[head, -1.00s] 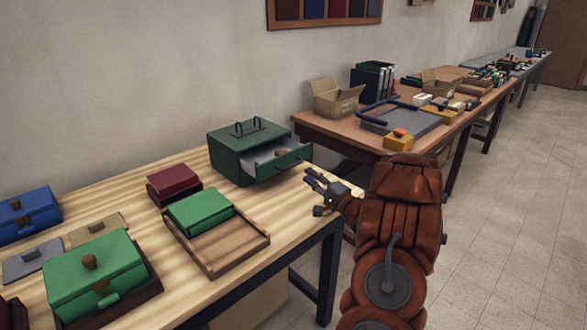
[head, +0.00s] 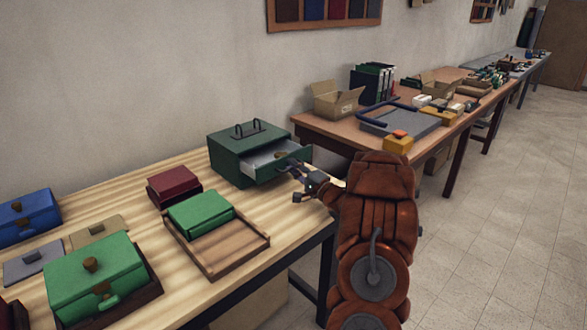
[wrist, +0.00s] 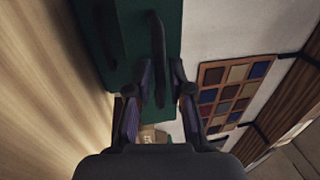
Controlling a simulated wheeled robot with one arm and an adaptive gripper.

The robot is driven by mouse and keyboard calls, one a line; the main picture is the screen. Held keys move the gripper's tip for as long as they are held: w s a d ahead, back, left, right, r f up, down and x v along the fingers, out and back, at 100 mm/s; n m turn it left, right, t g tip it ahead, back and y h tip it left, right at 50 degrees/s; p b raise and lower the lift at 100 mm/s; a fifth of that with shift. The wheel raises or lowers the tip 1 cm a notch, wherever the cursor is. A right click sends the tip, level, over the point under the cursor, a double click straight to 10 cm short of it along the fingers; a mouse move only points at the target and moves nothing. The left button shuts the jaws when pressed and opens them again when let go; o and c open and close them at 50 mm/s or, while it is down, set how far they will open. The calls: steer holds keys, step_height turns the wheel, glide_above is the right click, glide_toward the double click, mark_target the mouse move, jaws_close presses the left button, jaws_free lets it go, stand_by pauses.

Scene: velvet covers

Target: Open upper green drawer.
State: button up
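The dark green drawer cabinet (head: 232,155) stands on the light wooden table, with a black handle on top. Its upper drawer (head: 262,162) is pulled partway out, showing a pale interior with a small brownish thing inside. My gripper (head: 294,168) is at the drawer's front, which it partly hides. In the wrist view my gripper (wrist: 158,80) is open, its fingers on either side of a dark curved handle (wrist: 158,50), with gaps visible. A second dark bar shows on the green surface (wrist: 90,45) to its left. Contact with the handle cannot be told.
A green box on a wooden tray (head: 232,255), a dark red box (head: 174,184) and a larger green box (head: 95,275) stand on the near table. A second table with a cardboard box (head: 337,100) and folders stands behind. The floor at right is clear.

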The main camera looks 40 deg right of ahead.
jaws_close()
stand_by(0.3)
steer(key=s+p, duration=0.3)
steer(key=s, duration=0.2)
steer(key=shift+p, duration=0.3)
steer(key=shift+o, duration=0.2)
jaws_free()
steer(key=shift+s, duration=0.15)
steer(key=s+f, duration=0.2)
steer(key=s, duration=0.9)
steer(key=shift+s+a+f, duration=0.15)
steer(key=shift+s+a, duration=0.05)
steer(key=shift+s, duration=0.1)
